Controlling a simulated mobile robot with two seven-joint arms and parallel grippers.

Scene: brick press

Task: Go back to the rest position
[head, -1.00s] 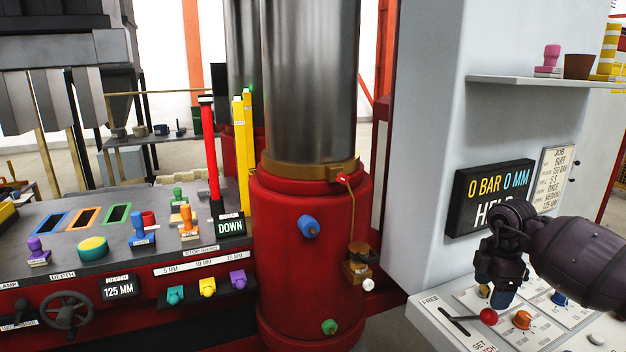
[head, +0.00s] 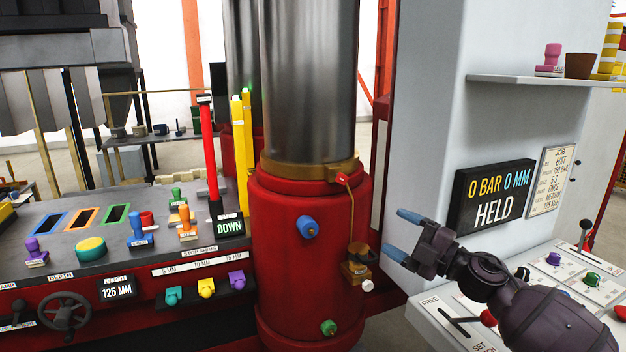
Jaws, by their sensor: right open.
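My right gripper (head: 402,234) is open and empty, with two blue fingertips pointing left. It hangs in the air in front of the grey cabinet, below and left of the display (head: 490,195) that reads 0 BAR 0 MM HELD. My right arm comes in from the lower right and covers part of the white control panel (head: 428,302). A red knob (head: 488,318) on that panel shows beside the arm, clear of the fingers. My left gripper is not in view.
The red press cylinder (head: 300,260) stands just left of the gripper, with a brass fitting (head: 357,268) on its side. The left bench has a handwheel (head: 67,311), several coloured stamps and a DOWN sign (head: 229,227). A shelf (head: 540,80) juts out at upper right.

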